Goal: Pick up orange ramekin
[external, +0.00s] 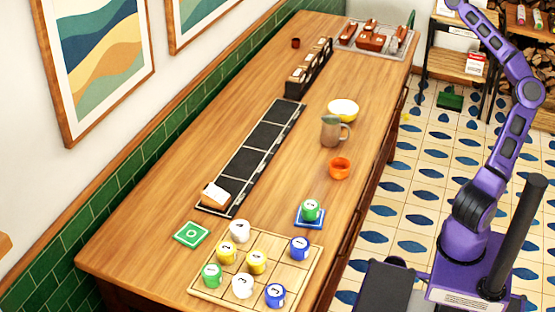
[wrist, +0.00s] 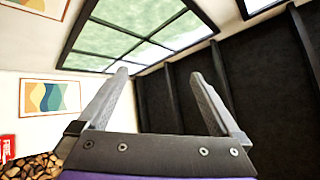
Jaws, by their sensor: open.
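The orange ramekin (external: 339,168) stands on the wooden counter (external: 200,150), near its right edge. It is a small round bowl and nothing touches it. My gripper (wrist: 160,100) shows in the wrist view, with its two grey fingers spread apart and nothing between them. The wrist view points up at a window and walls, so the ramekin is not in it. In the external view my purple arm rises at the right, beside the counter, and its gripper end is out of the frame.
A grey-brown pitcher (external: 331,131) and a yellow-white bowl (external: 343,108) stand just behind the ramekin. A green numbered cup (external: 310,209) sits on a blue coaster in front of it. A wooden board (external: 215,290) holds several numbered cups. A dark strip (external: 258,146) lies left.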

